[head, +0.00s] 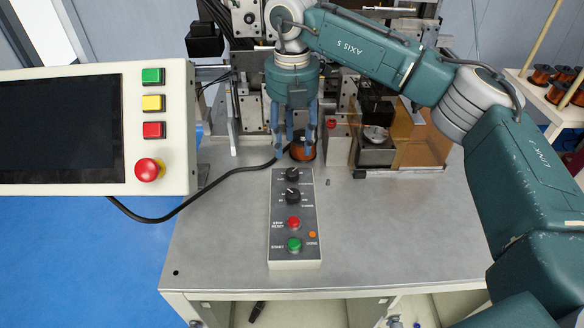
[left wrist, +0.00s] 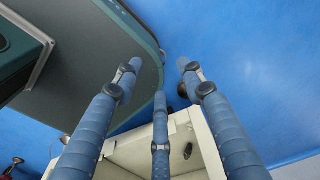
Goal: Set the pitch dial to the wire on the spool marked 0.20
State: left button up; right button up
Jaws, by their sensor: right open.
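The grey control panel (head: 280,225) lies on the metal table. It carries an upper black dial (head: 292,174) and a lower black dial (head: 292,196); their markings are too small to read, so I cannot tell which sets pitch. My right gripper (head: 294,150) points down with open fingers, just behind the upper dial and apart from it. A copper wire spool (head: 302,151) stands behind its fingers, partly hidden; no 0.20 mark is readable. My left gripper (left wrist: 159,75) shows in the left wrist view, fingers spread and empty, away from the panel.
A red button (head: 293,223) and green button (head: 294,244) sit below the dials. A screen console (head: 192,130) stands at left, and a black cable crosses the table. Copper spools (head: 541,75) stand on a rack at right. The table's front right is clear.

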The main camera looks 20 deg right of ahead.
aim_at(292, 171)
notch_tip(292, 171, down, 7)
jog(key=shift+f+p, duration=0.2)
jog(key=shift+p, duration=0.95)
pick_arm(q)
jog(key=shift+s+r, duration=0.3)
jog(key=shift+r, duration=0.4)
jog(key=shift+s+r, duration=0.25)
jog(key=shift+r, duration=0.4)
pick_arm(e)
jog(key=shift+f, duration=0.6)
grip_shut()
